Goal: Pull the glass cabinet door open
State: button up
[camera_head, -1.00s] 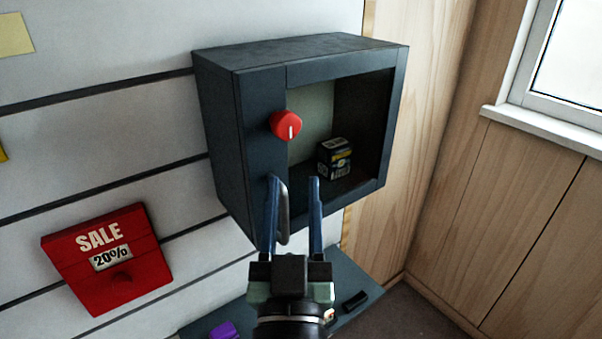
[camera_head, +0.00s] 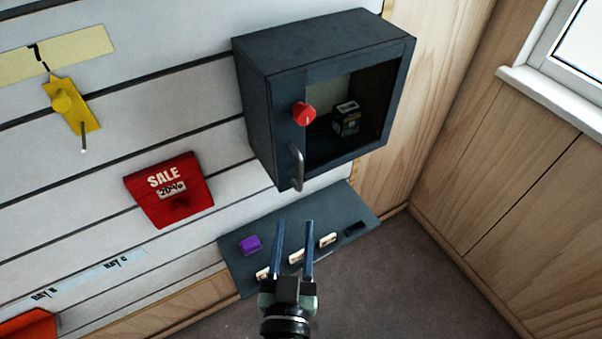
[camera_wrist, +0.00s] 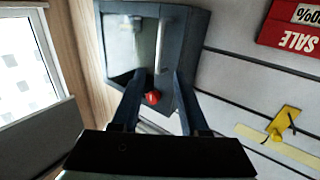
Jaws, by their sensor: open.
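The dark blue-grey cabinet (camera_head: 262,115) is mounted on the slatted wall. Its glass door (camera_head: 400,100) looks shut, with a small dark box (camera_head: 346,118) visible inside. A grey bar handle (camera_head: 297,167) is low on the door's left side, below a red knob (camera_head: 304,113). My gripper (camera_head: 295,222) is open and empty, below the handle in the head view and apart from it. The wrist view shows the cabinet upside down, with the handle (camera_wrist: 158,45) beyond my open fingertips (camera_wrist: 157,74) and the red knob (camera_wrist: 152,98) between the fingers.
A dark shelf (camera_head: 345,215) with a purple item (camera_head: 250,244) and several small items lies below the cabinet. A window (camera_head: 573,60) is right. Open floor (camera_head: 400,290) lies lower right.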

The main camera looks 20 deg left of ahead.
aim_at(300, 176)
jog(key=p+x, duration=0.2)
jog(key=x, duration=0.9)
jog(key=shift+w+a, duration=0.1)
jog(key=shift+w, duration=0.05)
grip_shut()
dwell(1.1)
